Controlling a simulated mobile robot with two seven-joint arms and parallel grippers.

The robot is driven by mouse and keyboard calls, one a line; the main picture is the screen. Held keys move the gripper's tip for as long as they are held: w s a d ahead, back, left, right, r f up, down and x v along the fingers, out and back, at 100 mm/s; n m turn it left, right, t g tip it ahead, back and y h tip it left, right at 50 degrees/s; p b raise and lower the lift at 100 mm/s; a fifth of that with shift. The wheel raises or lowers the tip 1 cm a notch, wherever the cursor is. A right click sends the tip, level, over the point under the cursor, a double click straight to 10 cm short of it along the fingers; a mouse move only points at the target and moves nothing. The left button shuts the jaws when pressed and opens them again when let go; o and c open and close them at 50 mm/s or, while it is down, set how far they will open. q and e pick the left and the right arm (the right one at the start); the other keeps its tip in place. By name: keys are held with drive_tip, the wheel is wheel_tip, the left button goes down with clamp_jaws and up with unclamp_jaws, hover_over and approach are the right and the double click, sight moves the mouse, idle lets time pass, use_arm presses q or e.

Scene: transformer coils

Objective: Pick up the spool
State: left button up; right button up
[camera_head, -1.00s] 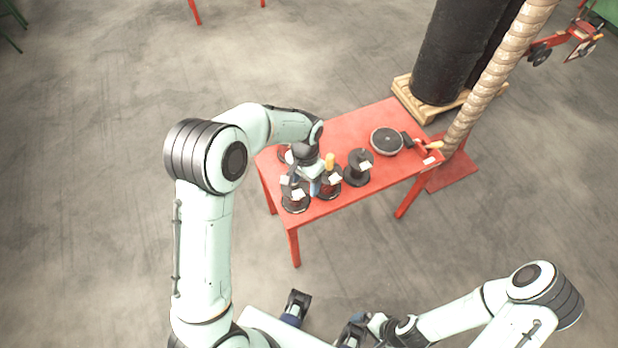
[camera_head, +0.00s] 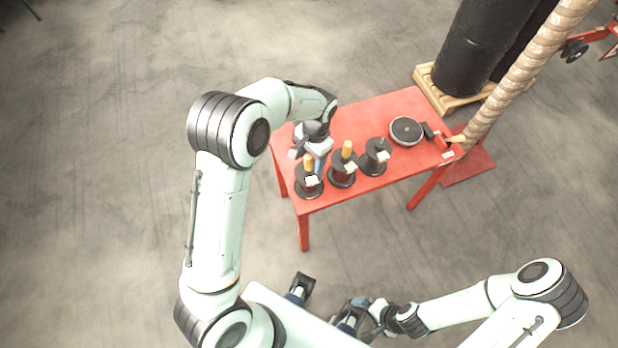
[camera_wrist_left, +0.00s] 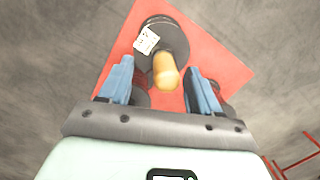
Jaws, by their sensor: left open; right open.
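Black spools stand in a row near the front edge of the red table. The leftmost spool (camera_head: 309,190) has an orange peg on top and a white label. The middle spool (camera_head: 343,179) also has an orange peg; the right spool (camera_head: 373,166) has a dark top. My left gripper (camera_head: 316,163) is open, just behind and above the leftmost spool. In the left wrist view, a labelled spool (camera_wrist_left: 165,35) with an orange peg shows ahead, its peg between the blue fingers (camera_wrist_left: 160,75), apparently untouched. My right gripper (camera_head: 352,316) is open and empty, low near my base.
A round dark disc device (camera_head: 406,130) sits on the right of the red table (camera_head: 345,125). A rope-wrapped post (camera_head: 520,75) and a black cylinder on a wooden pallet (camera_head: 445,97) stand beyond the table's right end. The floor in front is clear.

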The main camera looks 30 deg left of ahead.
sight(309, 175)
use_arm(q)
drive_tip(key=f, duration=0.4)
drive_tip(key=shift+s+a, duration=0.1)
drive_tip(key=shift+a, duration=0.2)
clamp_jaws()
drive_tip(key=shift+r, duration=0.1)
drive_tip(key=shift+r, duration=0.1)
